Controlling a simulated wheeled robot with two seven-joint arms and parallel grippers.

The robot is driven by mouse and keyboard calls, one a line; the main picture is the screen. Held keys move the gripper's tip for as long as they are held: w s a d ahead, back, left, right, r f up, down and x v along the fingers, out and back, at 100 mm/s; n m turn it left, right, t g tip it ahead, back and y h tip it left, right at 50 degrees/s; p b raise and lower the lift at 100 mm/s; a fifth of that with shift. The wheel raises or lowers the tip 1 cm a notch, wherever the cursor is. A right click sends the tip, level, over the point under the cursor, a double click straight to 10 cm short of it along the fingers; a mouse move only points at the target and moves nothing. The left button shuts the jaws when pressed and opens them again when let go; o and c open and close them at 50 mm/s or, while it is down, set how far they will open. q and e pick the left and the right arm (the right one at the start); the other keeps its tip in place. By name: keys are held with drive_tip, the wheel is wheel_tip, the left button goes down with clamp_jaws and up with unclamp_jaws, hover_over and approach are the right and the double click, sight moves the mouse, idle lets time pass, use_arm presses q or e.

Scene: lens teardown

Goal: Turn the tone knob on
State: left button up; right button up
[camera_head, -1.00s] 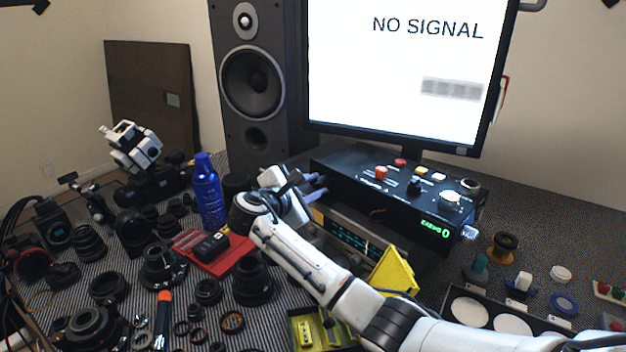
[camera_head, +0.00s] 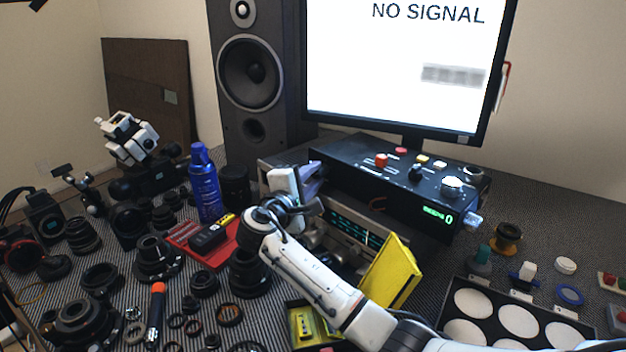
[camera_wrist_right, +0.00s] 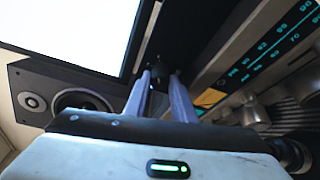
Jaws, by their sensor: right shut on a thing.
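The radio (camera_head: 352,232) has a lit teal dial and silver knobs along its front; it stands under the black control box in the head view. Its dial face (camera_wrist_right: 272,58) and silver knobs (camera_wrist_right: 252,110) show at the right of the right wrist view. My right gripper (camera_head: 314,174) is at the radio's left end, partly hidden by its own wrist. In the right wrist view its fingers (camera_wrist_right: 160,78) are shut on a small dark thing, seemingly a knob. I cannot read a label on it. My left gripper is not in view.
The black control box (camera_head: 345,165) with several buttons lies close by the right gripper. A yellow piece (camera_head: 388,270) stands by my right forearm. A blue can (camera_head: 205,185), a red tray (camera_head: 187,233) and many lenses crowd the left. A monitor (camera_head: 400,70) and a speaker (camera_head: 250,80) stand behind.

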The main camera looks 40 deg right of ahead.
idle(0.3)
drive_tip(key=o, duration=1.1)
drive_tip(key=shift+c, duration=0.2)
drive_tip(key=shift+s+a, duration=0.1)
drive_tip(key=shift+a, duration=0.1)
drive_tip(key=v, duration=1)
